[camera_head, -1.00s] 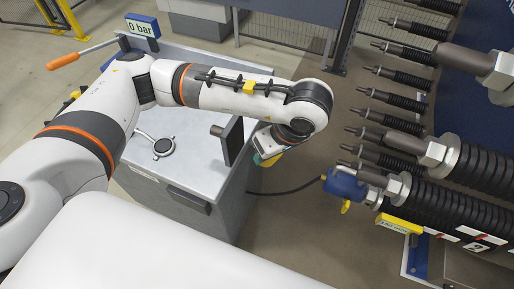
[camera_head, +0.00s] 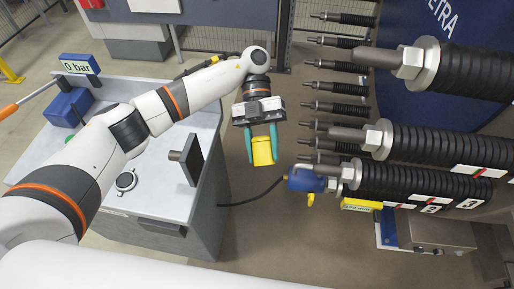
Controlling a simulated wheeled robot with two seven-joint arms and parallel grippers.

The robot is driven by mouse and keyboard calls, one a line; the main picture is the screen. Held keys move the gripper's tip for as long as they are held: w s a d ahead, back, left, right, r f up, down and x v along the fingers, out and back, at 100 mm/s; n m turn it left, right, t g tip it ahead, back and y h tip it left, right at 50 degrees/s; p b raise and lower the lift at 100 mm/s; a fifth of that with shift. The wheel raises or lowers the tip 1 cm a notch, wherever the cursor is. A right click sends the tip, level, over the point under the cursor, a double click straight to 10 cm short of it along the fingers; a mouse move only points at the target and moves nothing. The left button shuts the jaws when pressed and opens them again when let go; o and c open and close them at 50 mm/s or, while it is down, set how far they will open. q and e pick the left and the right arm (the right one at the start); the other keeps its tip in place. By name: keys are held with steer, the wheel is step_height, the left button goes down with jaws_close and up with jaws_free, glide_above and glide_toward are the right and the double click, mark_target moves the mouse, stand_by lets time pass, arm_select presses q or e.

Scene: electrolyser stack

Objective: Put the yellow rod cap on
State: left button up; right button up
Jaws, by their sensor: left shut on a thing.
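The yellow rod cap (camera_head: 263,151) is between the two green fingers of my left gripper (camera_head: 262,146). The gripper is shut on it and holds it in the air, right of the grey bench and left of the stack. Several rods with steel nuts and black springs stick out of the stack toward the left. One bare rod end (camera_head: 376,57) is at the upper right and another rod end (camera_head: 347,134) is below it. A blue tool or fitting (camera_head: 305,179) sits on the end of a lower rod. My right gripper does not show.
The grey bench (camera_head: 207,125) carries a blue box (camera_head: 69,107), a round gauge-like part (camera_head: 125,181) and a dark upright plate (camera_head: 193,160). A "0 bar" sign (camera_head: 77,65) stands at its back. A black hose (camera_head: 252,199) runs from the bench to the blue fitting.

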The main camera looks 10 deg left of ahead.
arm_select(q)
steer(key=n+h, duration=0.2)
steer(key=d+n+h, duration=0.1)
steer(key=shift+w+r+h, duration=0.15)
steer(key=shift+r+h, duration=0.1)
steer(key=shift+h, duration=0.05)
steer(key=n+h, duration=0.1)
steer(key=n+t+h+p, duration=0.1)
steer(key=shift+w+r+n, duration=0.2)
steer(key=shift+w+n, duration=0.05)
steer(key=shift+n, duration=0.05)
steer(key=n+t+h, duration=0.2)
steer(key=n+h, duration=0.1)
steer(key=w+r+n+t+h+p, duration=0.1)
steer(key=t+h, duration=0.1)
steer(key=shift+w+d, duration=0.1)
steer(key=shift+d, duration=0.25)
steer(key=w+n+t+h, duration=0.1)
steer(key=t, duration=0.1)
steer(key=n+t+h+p, duration=0.1)
steer(key=n+t, duration=0.1)
steer(key=w+n+t+h+p, duration=0.1)
steer(key=n+t+h, duration=0.1)
steer(key=shift+w+d+r, duration=0.2)
steer(key=shift+w+r, duration=0.05)
steer(key=shift+w, duration=0.1)
steer(key=shift+a, duration=0.1)
